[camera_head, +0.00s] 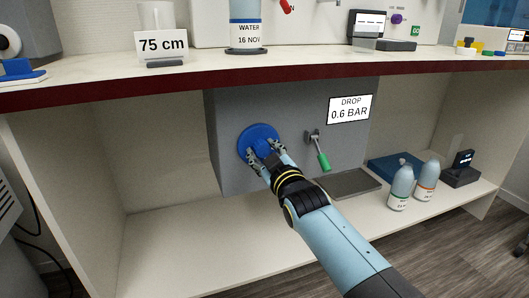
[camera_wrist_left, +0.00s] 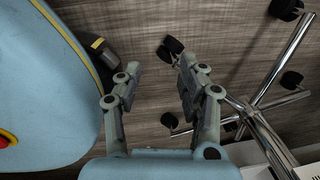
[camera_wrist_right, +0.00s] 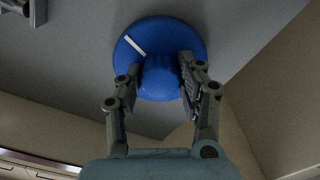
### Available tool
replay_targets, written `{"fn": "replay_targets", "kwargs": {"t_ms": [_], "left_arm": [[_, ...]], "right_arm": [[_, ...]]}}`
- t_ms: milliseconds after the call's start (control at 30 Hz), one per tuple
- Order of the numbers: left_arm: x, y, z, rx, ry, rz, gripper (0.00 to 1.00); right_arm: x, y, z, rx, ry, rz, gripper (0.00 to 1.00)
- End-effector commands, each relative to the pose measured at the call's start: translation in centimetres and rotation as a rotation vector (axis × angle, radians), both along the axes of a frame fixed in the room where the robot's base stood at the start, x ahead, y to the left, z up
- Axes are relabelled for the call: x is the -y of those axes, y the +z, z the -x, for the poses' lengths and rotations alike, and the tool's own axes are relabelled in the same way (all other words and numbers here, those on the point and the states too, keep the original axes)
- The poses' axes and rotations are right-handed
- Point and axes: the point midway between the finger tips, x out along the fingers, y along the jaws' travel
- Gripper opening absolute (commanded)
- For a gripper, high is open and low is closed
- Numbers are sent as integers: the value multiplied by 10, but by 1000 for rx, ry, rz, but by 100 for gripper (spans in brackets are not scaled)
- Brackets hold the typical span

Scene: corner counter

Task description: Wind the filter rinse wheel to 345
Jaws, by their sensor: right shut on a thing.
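The blue wheel (camera_head: 257,137) is mounted on the front of a grey cabinet (camera_head: 228,172) under the counter. In the right wrist view the wheel (camera_wrist_right: 193,36) carries a short white mark on its upper left. No number scale is readable around it. My right gripper (camera_head: 266,156) is at the wheel, its fingers on both sides of the central blue hub (camera_wrist_right: 160,78), shut on it. My left gripper (camera_wrist_left: 155,78) shows only in the left wrist view, open and empty above a wood-look floor.
Right of the wheel is a lever with a green handle (camera_head: 323,161), below a "DROP 0.6 BAR" sign (camera_head: 349,109). Bottles (camera_head: 401,187), a blue tray (camera_head: 391,166) and a dark mat (camera_head: 354,184) are on the lower shelf. The counter edge (camera_head: 110,90) overhangs. A chair base (camera_wrist_left: 260,112) stands near my left gripper.

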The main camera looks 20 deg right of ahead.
Motion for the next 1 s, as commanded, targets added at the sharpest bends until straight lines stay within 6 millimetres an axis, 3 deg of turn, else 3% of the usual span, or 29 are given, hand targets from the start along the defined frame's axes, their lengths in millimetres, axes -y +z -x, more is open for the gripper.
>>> {"fn": "replay_targets", "kwargs": {"t_ms": [133, 167, 333, 667, 1000], "left_arm": [[0, 0, 0, 0, 0, 0, 40], [0, 0, 0, 0, 0, 0, 40], [1, 0, 0, 0, 0, 1, 40], [3, 0, 0, 0, 2, 4, 40], [2, 0, 0, 0, 1, 2, 40]], "right_arm": [[0, -3, 1, -7, -1, 1, 5], [0, -3, 1, -7, -1, 1, 40], [0, -2, 1, -4, 0, 1, 61], [0, -1, 3, -2, 0, 1, 61], [2, -2, 49, -3, -1, 3, 61]]}}
